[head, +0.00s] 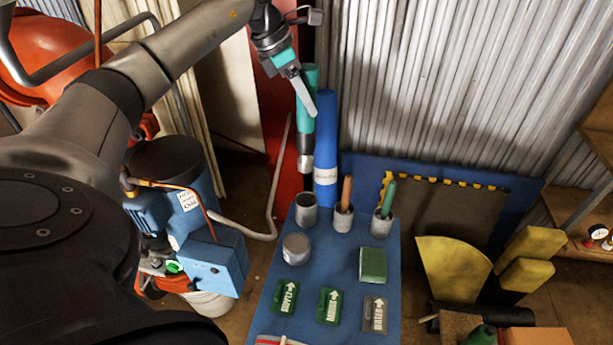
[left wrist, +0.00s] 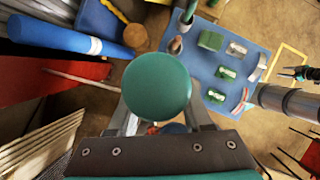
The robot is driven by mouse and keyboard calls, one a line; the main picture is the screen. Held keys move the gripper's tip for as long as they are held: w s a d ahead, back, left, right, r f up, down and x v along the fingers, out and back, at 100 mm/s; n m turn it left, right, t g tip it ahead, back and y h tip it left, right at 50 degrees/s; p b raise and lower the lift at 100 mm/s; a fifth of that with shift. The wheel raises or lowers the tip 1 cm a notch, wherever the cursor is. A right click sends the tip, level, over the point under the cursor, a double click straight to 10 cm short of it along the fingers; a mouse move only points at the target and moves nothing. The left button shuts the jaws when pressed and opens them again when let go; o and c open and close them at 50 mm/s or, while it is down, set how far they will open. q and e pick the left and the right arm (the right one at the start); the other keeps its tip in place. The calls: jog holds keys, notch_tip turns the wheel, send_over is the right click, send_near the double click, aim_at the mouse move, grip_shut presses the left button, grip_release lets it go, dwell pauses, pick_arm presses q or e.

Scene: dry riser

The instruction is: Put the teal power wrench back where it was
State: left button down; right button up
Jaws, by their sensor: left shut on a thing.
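My left gripper (head: 304,92) is shut on the teal power wrench (head: 309,78), seen in the head view at top centre. The wrench hangs about upright, with a teal upper body, a black band and a silver lower end. In the picture its lower end is just above an empty grey cup (head: 306,212) on the blue board; a gap shows between them. In the left wrist view the wrench's round teal end (left wrist: 157,90) fills the space between the fingers. A small dark and teal shape (left wrist: 300,73) at that view's right edge may be my right gripper; its fingers are too small to read.
Two grey cups hold a brown-handled tool (head: 346,193) and a green-handled tool (head: 388,198). A grey can (head: 296,249), a green block (head: 373,265) and arrow labels lie nearer. A tall blue roll (head: 326,150) stands close behind the wrench. A blue machine (head: 214,260) is left.

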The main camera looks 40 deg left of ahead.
pick_arm(q)
jog(key=shift+w+a, duration=0.1)
jog(key=shift+w, duration=0.1)
send_over(305, 170)
jog(key=w+a, duration=0.1)
jog(key=w, duration=0.1)
jog(key=f, duration=0.7)
jog(key=shift+s+a, duration=0.1)
jog(key=shift+s, duration=0.1)
notch_tip(305, 170, down, 7)
jog(key=shift+f, duration=0.95)
notch_tip(305, 170, down, 4)
jog(key=shift+r+b, duration=0.1)
jog(key=shift+b, duration=0.25)
jog(key=c, duration=0.8)
grip_release()
jog(key=o, duration=0.5)
jog(key=shift+c, duration=0.2)
pick_arm(e)
jog(key=shift+s+d+f, duration=0.25)
jog(key=shift+d+f, duration=0.1)
jog(key=shift+d, duration=0.1)
